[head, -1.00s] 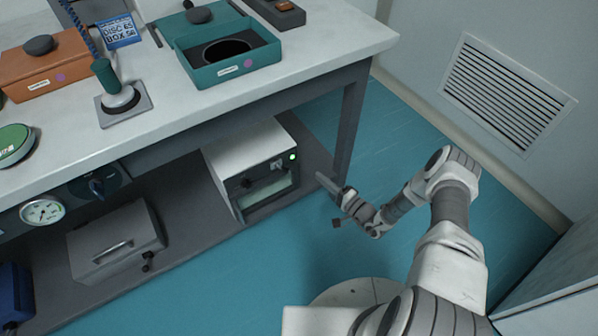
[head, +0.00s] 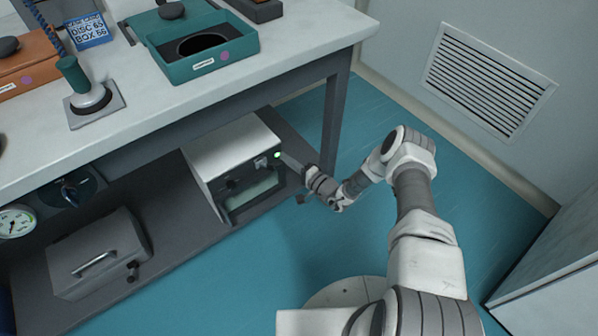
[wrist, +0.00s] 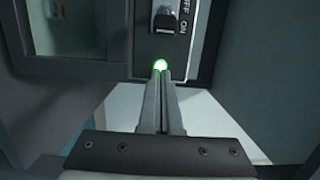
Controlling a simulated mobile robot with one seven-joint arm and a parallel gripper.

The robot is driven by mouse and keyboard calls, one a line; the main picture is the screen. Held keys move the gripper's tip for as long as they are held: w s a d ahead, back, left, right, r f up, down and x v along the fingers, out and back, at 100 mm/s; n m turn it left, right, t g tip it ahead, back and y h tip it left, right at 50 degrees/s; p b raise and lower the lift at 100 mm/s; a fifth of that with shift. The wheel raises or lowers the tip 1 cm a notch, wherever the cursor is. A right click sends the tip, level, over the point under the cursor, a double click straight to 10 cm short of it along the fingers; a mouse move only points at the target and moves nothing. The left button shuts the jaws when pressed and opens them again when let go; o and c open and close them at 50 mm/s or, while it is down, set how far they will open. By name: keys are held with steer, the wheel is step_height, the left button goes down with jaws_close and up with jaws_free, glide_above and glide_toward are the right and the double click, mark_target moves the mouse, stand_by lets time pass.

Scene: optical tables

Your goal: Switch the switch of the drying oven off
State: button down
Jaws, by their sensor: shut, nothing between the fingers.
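The drying oven (head: 225,150) is a pale box with a dark front and a window, on the low shelf under the bench. Its switch (wrist: 165,20) is a dark lever on the panel in the wrist view, with OFF and ON printed beside it; the lever's end lies near ON. In the head view my gripper (head: 284,156) is at the oven's right front.
The bench top (head: 300,50) overhangs the shelf, and a bench leg (head: 337,120) stands right of the oven. A grey case (head: 95,255) sits left on the shelf. The blue floor in front is clear. A wall vent (head: 488,78) is at the right.

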mark_target(271, 168)
steer(key=shift+s+a, duration=0.3)
steer(key=shift+s, duration=0.3)
steer(key=shift+s+a, duration=0.3)
steer(key=shift+s, duration=0.35)
steer(key=shift+s+a, duration=0.3)
steer(key=shift+s, duration=0.3)
